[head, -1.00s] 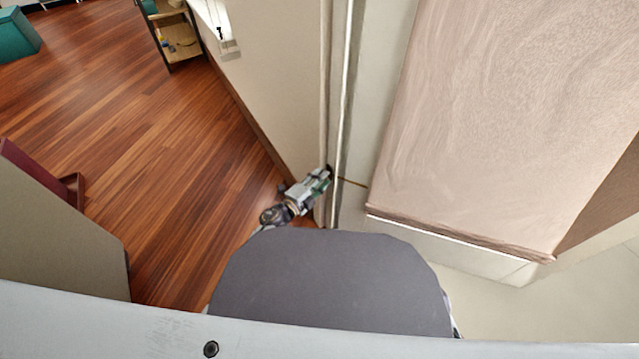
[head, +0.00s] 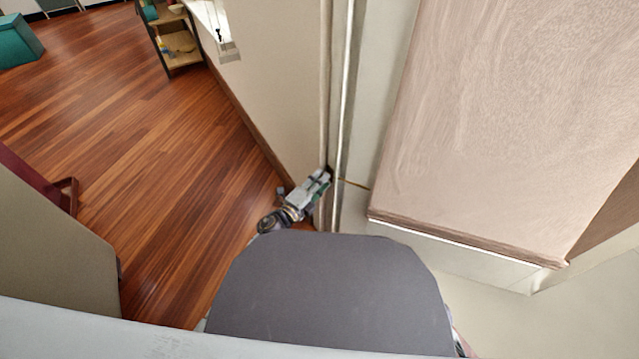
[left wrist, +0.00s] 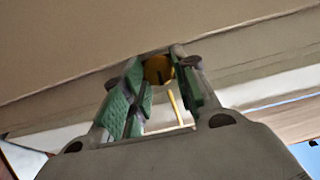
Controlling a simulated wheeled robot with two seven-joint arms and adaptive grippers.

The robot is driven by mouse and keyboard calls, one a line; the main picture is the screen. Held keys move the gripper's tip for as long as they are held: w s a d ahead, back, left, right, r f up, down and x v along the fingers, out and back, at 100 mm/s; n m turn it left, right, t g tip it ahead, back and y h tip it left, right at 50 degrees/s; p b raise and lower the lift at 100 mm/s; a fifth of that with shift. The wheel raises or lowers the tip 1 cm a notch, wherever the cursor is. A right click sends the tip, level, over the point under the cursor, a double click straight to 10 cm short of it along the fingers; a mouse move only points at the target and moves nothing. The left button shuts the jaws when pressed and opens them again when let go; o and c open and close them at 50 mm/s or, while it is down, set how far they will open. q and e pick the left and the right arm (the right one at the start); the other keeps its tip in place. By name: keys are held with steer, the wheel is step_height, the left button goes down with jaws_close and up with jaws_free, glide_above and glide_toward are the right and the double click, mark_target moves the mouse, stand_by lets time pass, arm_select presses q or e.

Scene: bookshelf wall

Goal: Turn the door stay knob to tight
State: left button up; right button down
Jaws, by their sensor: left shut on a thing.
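The door stay knob (left wrist: 158,69) is a round yellow disc with a dark mark, seen in the left wrist view between the green finger pads. My left gripper (left wrist: 160,78) is shut on it, one pad at each side. A thin yellow rod (left wrist: 174,106) shows below the knob. In the head view my left gripper (head: 326,175) reaches the edge of the pale wall or door frame, and its fingers hide the knob. The thin rod (head: 352,184) runs right from there. My right gripper is not in view.
A large pale pink panel (head: 520,110) stands to the right of the frame. A beige wall (head: 275,80) rises on the left of it. A shelf (head: 180,45) stands at the back left, and the wooden floor (head: 150,150) is open.

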arm_select(q)
steer(key=shift+f, duration=0.1)
steer(key=o, duration=1)
steer(key=v, duration=1.2)
stand_by(0.8)
